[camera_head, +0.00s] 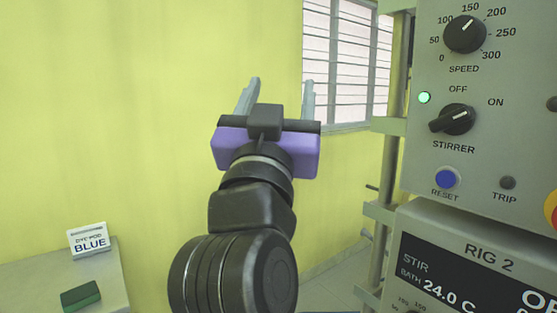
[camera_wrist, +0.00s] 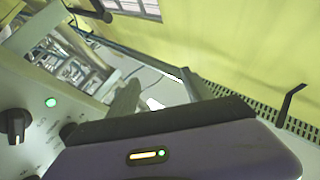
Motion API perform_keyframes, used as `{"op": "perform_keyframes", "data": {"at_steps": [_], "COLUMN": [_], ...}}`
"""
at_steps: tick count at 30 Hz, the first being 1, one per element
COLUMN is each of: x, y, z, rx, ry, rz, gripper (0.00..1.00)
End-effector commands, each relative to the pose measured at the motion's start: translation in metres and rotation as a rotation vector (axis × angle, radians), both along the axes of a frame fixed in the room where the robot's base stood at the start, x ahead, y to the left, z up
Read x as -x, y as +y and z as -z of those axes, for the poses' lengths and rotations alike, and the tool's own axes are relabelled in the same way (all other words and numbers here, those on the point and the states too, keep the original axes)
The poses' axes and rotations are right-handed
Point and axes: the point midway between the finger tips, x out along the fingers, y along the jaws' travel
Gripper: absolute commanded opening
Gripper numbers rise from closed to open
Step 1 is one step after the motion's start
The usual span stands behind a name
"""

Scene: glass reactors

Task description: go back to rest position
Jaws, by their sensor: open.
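My gripper (camera_head: 279,98) is raised in the middle of the head view, in front of the yellow wall and the window's left edge. Its two grey fingers stand apart with nothing between them. In the wrist view the fingers (camera_wrist: 160,92) are also apart and empty. The gripper touches nothing. My arm rises from the bottom of the head view to the purple gripper body.
A grey control panel (camera_head: 480,130) with a stirrer knob (camera_head: 452,119), lit green lamp (camera_head: 424,98) and blue reset button (camera_head: 446,179) stands at right, above the RIG 2 display (camera_head: 470,280). A bench (camera_head: 40,272) at lower left bears a BLUE sign (camera_head: 88,240) and green block (camera_head: 81,296).

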Motion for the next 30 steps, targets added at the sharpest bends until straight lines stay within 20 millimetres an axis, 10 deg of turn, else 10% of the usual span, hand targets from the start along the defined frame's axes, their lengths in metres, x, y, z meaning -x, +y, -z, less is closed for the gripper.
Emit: {"op": "perform_keyframes", "data": {"at_steps": [14,30], "x": [0.035,0.161], "y": [-0.006,-0.083], "z": [0.201,0.352], "rx": [0.254,0.234], "ry": [0.091,0.251], "rz": [-0.219,-0.317], "gripper": [0.59,0.59]}}
